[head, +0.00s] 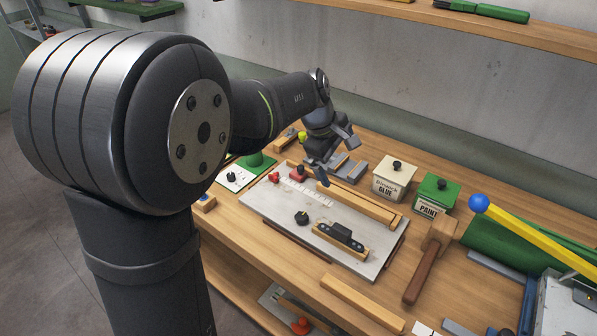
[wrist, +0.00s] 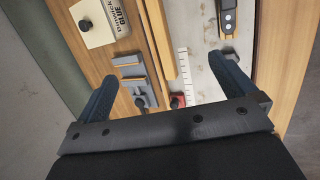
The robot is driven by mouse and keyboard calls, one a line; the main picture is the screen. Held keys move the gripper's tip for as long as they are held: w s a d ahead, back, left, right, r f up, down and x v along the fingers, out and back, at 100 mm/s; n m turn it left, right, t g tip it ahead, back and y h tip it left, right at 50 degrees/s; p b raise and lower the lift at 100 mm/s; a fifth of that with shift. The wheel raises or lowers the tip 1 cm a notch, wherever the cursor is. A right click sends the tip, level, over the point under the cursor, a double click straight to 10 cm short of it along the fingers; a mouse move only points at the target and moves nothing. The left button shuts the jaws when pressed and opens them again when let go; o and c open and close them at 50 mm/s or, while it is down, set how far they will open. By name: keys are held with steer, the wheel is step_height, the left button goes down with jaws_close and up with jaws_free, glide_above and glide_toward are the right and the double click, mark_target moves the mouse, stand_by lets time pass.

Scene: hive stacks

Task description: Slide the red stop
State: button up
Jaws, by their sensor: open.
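The red stop (head: 297,174) is a small red block with a black knob. It sits on the grey board (head: 262,208) beside the far end of a wooden rail (head: 355,206), near a white ruled strip (head: 308,192). In the wrist view the red stop (wrist: 179,101) shows low in the middle, partly cut off by my gripper's body. My gripper (head: 335,157) is above the bench near the stop, apart from it.
Grey blocks (head: 345,168) lie behind the rail. A glue box (head: 393,180) and a green paint box (head: 436,194) stand at the back. A black-knobbed piece (head: 302,217) and a wooden level (head: 341,239) are on the board. A mallet (head: 430,256) lies to the right.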

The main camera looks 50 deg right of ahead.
mark_target(301, 166)
steer(key=shift+w, duration=0.2)
steer(key=c, duration=0.6)
steer(key=m, duration=0.1)
steer(key=w+m, duration=0.2)
steer(key=shift+w+d+r+t, duration=0.1)
steer(key=shift+w+r+t, duration=0.15)
steer(key=shift+t, duration=0.05)
steer(key=c, duration=0.7)
steer(key=shift+o, duration=0.2)
steer(key=w+r+m+t, duration=0.2)
steer(key=w+m+t, duration=0.1)
steer(key=w+m, duration=0.75)
steer(key=shift+m, duration=0.25)
steer(key=x, duration=1.7)
steer(key=shift+s+d, duration=0.1)
steer(key=shift+d, duration=0.05)
steer(key=shift+c, duration=0.4)
